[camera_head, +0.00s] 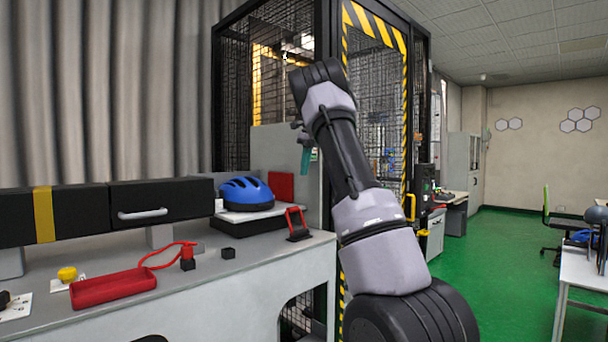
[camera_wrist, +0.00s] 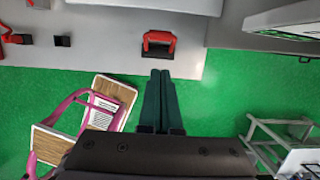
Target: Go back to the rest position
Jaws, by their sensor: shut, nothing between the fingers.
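My arm rises in the middle of the head view and bends over at the top. My gripper (camera_head: 306,160) hangs there, with its teal fingers pointing down beside the black cage. In the wrist view my gripper (camera_wrist: 161,73) has its two dark green fingers together, shut, with nothing between them. The fingertips appear just off the edge of the grey workbench (camera_wrist: 190,62), near a black block with a red handle (camera_wrist: 159,42). How far above the bench they are, I cannot tell.
The workbench (camera_head: 215,283) holds a red tray (camera_head: 113,286), a blue helmet (camera_head: 246,193), a black drawer unit (camera_head: 160,203) and small blocks. The mesh cage (camera_head: 375,120) stands close to the arm. Green floor (camera_head: 500,260) is open at right. A pink-framed chair (camera_wrist: 75,115) is below.

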